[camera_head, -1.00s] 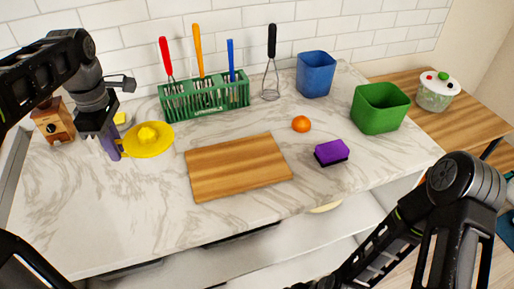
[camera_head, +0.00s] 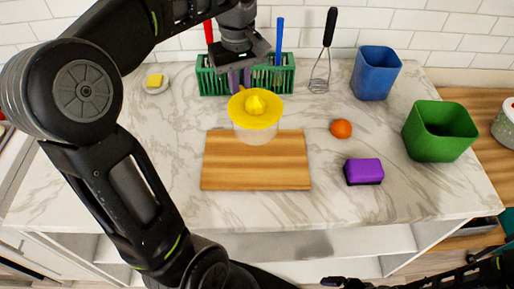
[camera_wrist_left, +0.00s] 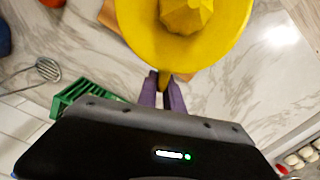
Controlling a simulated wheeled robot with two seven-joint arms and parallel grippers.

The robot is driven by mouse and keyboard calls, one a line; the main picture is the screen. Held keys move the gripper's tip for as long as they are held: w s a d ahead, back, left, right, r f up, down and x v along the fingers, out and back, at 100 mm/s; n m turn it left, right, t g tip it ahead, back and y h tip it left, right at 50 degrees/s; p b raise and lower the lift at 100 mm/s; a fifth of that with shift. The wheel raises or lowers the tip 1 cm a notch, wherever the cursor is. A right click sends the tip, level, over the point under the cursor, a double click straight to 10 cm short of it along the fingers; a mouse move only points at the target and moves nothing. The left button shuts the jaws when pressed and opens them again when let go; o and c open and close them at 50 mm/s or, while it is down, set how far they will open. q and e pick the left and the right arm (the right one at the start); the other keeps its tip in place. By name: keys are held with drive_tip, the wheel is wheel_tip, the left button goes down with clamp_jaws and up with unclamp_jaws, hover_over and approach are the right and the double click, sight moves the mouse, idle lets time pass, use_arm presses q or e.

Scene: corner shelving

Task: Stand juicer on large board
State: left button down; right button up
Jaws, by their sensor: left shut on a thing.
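The juicer (camera_head: 256,108) has a yellow squeezer top with a cone over a pale, see-through cup. It is upright, over the back edge of the wooden board (camera_head: 256,172); I cannot tell whether its base touches the board. My left gripper (camera_head: 240,82) is behind the juicer, its purple fingers shut on the handle. In the left wrist view the fingers (camera_wrist_left: 166,92) pinch the handle below the yellow top (camera_wrist_left: 185,25). The board is otherwise bare. A dark part of my right arm shows at the lower right, but its fingers are not clear.
A green rack (camera_head: 212,84) with utensils stands behind the juicer. A yellow piece on a small dish (camera_head: 156,82) is back left. The counter left of the board is clear.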

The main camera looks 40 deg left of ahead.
use_arm(q)
wheel_tip(320, 180, down, 6)
drive_tip(key=shift+f, duration=0.1)
idle(0.4)
wheel_tip(320, 180, down, 3)
drive_tip(key=shift+f+p, duration=0.1)
drive_tip(key=shift+p, duration=0.25)
drive_tip(key=shift+f, duration=0.2)
drive_tip(key=shift+f, duration=0.2)
drive_tip(key=c, duration=1.5)
unclamp_jaws()
drive_tip(key=shift+r, duration=0.15)
